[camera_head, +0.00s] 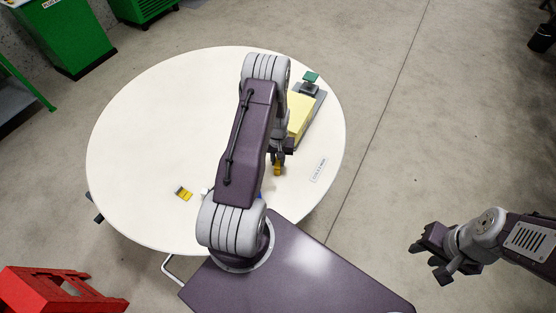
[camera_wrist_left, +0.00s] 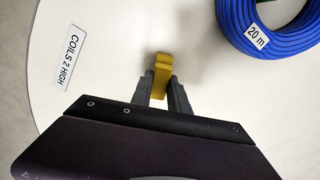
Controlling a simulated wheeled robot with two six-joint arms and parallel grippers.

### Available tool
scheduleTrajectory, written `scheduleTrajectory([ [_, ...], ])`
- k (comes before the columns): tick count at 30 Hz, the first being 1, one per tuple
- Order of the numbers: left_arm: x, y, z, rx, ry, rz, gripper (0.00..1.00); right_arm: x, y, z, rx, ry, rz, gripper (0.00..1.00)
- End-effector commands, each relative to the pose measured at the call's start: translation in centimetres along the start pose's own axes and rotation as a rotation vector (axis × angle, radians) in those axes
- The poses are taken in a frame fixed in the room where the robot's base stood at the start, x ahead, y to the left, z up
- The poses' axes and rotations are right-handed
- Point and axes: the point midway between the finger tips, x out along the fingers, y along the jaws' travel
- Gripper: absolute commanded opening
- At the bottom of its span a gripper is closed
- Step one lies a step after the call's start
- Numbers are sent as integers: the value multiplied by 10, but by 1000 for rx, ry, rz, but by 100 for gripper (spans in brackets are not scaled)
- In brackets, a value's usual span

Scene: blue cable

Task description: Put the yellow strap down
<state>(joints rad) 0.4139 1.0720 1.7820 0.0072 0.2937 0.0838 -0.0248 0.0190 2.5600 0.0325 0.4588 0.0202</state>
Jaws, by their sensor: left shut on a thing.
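The yellow strap (camera_head: 278,170) is in my left gripper (camera_head: 277,157) over the right part of the round table. In the left wrist view the strap (camera_wrist_left: 162,72) stands between the two dark fingertips of the left gripper (camera_wrist_left: 162,92), which are shut on it. I cannot tell whether the strap touches the tabletop. A blue cable coil (camera_wrist_left: 245,30) labelled "20 m" lies right of it in that view; the head view shows only a blue sliver (camera_head: 260,195) beside my arm. My right gripper (camera_head: 428,262) is open and empty, off the table.
The white round table (camera_head: 140,130) has a "COILS 2 HIGH" label (camera_head: 318,169) near its right edge. Another yellow piece (camera_head: 184,193) lies front left. The table's left half is mostly clear.

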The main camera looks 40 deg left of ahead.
Motion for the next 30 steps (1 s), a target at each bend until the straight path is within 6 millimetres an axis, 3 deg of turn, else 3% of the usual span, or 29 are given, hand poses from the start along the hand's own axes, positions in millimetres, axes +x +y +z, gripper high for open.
scheduleTrajectory([
  [2,4,0,0,0,0,0,0,4,0,0,0,0,0,36],
  [3,3,0,0,0,0,0,26,3,0,0,0,0,0,36],
  [5,3,0,0,0,0,0,43,2,0,0,0,0,0,36],
  [17,-6,0,-1,0,2,0,43,-1,0,0,0,0,0,36],
  [30,-103,0,-1,0,4,0,43,7,0,1,0,0,0,36],
])
